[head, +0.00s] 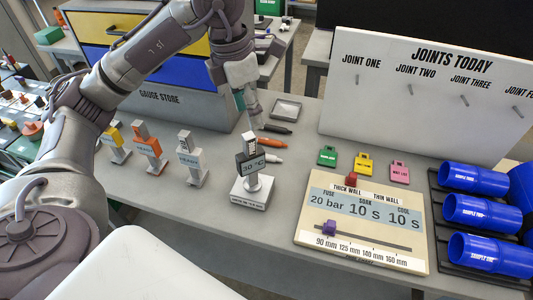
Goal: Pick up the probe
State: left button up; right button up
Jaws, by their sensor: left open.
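The probe (251,164) appears to be the dark grey instrument with a "30 °C" display. It stands upright on a white base (250,192) on the grey bench. My left gripper (251,122) points down just above the probe's top. It is open. I cannot tell from this view whether its fingertips touch or surround the probe's top. My right gripper is not in view.
Yellow (113,137), orange (147,146) and grey (187,155) devices stand left of the probe. A settings board (363,222), colored tags (363,163) and blue pipe samples (480,213) occupy the right. Bare bench lies in front.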

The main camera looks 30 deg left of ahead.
aim_at(251, 150)
pick_arm(q)
jog(key=shift+w+a+f+y, duration=0.1)
jog(key=shift+a+f+y, duration=0.2)
jog(key=shift+a+f, duration=0.2)
jog(key=f, duration=0.1)
jog(key=s+f, duration=0.1)
jog(key=shift+s+f, duration=0.1)
jog(key=shift+f, duration=0.2)
jog(key=f, duration=0.3)
jog(key=shift+w+d+p, duration=0.15)
jog(key=shift+w+p, duration=0.15)
jog(key=f, duration=0.1)
jog(key=f+p, duration=0.1)
jog(key=shift+w+f, duration=0.3)
jog(key=shift+w, duration=0.1)
jog(key=f, duration=0.1)
jog(key=f+p, duration=0.1)
jog(key=shift+w+f, duration=0.25)
jog(key=shift+f, duration=0.05)
jog(key=shift+w+f, duration=0.15)
jog(key=shift+f, duration=0.35)
jog(key=c, duration=0.8)
grip_shut()
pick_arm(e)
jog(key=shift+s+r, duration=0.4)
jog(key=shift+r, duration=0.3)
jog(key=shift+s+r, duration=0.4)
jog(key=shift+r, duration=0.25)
